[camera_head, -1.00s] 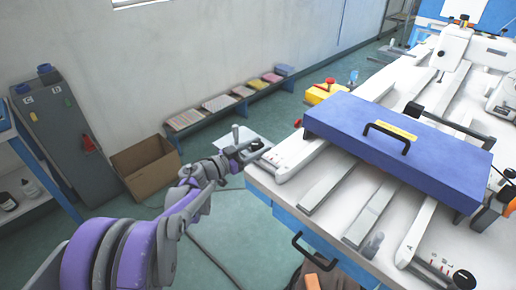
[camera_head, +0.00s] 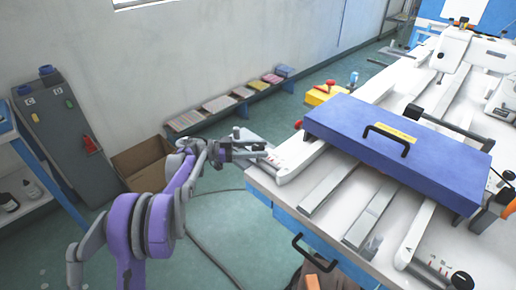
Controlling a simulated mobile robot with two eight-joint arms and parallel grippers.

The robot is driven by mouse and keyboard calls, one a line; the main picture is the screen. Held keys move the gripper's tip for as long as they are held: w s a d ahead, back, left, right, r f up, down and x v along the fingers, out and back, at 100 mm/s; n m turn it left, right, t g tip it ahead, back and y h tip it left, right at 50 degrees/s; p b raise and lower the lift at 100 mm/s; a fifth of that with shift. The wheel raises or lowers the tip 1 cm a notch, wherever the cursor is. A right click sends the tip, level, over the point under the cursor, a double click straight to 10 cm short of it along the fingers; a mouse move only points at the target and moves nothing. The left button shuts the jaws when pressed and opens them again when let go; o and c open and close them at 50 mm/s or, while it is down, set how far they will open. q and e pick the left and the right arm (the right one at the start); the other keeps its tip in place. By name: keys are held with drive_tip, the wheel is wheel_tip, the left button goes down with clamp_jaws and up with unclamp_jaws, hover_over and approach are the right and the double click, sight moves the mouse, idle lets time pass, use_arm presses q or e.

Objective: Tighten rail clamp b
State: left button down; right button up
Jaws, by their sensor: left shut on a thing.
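The left rail (camera_head: 292,166) is white with small red marks and lies at the left edge of the white table. My left gripper (camera_head: 262,151) is at the near left end of this rail, where rail clamp b appears to sit. It is shut on the clamp's knob, which the fingers mostly hide. A second white rail (camera_head: 413,240), marked A, lies at the right front, with a black clamp knob (camera_head: 462,281) at its near end.
A blue cover with a black handle (camera_head: 400,150) lies across the rails. A drawer handle (camera_head: 312,252) sticks out from the table front. A cardboard box (camera_head: 143,163) and a low bench with coloured stacks (camera_head: 220,104) stand along the wall. Floor beside the table is open.

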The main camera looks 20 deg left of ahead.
idle(0.4)
use_arm(q)
drive_tip(key=shift+c, duration=1.4)
unclamp_jaws()
drive_tip(key=v, duration=1.1)
drive_tip(key=shift+w, duration=0.1)
